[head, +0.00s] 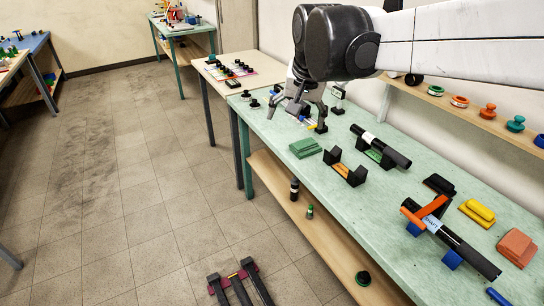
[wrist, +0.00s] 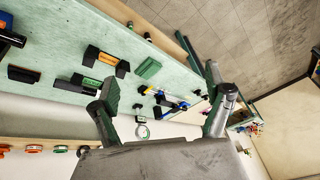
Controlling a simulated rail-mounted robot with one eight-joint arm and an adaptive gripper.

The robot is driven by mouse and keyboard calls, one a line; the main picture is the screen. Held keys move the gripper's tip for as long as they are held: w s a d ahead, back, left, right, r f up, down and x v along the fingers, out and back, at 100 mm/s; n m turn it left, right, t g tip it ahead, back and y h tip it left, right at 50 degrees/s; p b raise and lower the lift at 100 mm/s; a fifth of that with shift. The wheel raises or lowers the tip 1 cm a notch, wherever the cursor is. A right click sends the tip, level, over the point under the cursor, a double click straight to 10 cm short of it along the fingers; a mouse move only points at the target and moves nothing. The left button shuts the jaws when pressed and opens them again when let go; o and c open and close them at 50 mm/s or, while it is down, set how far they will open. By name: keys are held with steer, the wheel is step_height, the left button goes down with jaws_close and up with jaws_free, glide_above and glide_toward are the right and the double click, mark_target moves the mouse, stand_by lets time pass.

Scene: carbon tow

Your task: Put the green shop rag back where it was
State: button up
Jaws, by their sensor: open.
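The green shop rag (head: 305,147) lies folded flat on the pale green bench top, near its front edge. It also shows in the wrist view (wrist: 148,68), small and at a distance, in the gap between my fingers. My gripper (head: 299,117) hangs above the far part of the bench, beyond the rag in the head view. Its two fingers are spread wide in the wrist view (wrist: 161,76), with nothing held between them. The gripper and the rag are apart.
A black-and-orange cradle (head: 347,169) stands near the rag, with a black tube (head: 384,149) on a green-based holder behind it. A second black tube (head: 462,245), yellow block (head: 477,212) and pink stack (head: 517,247) lie nearer. Small tools lie under my gripper.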

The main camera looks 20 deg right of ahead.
steer(key=s+a+f+n+t, duration=0.1)
steer(key=s+f, duration=0.3)
steer(key=s, duration=0.5)
steer(key=s+a+f+n+t, duration=0.1)
steer(key=s+a+f+n, duration=0.2)
steer(key=s, duration=0.6)
steer(key=shift+a+f+n+t, duration=0.35)
steer(key=shift+a+n, duration=0.25)
steer(key=shift+n, duration=0.1)
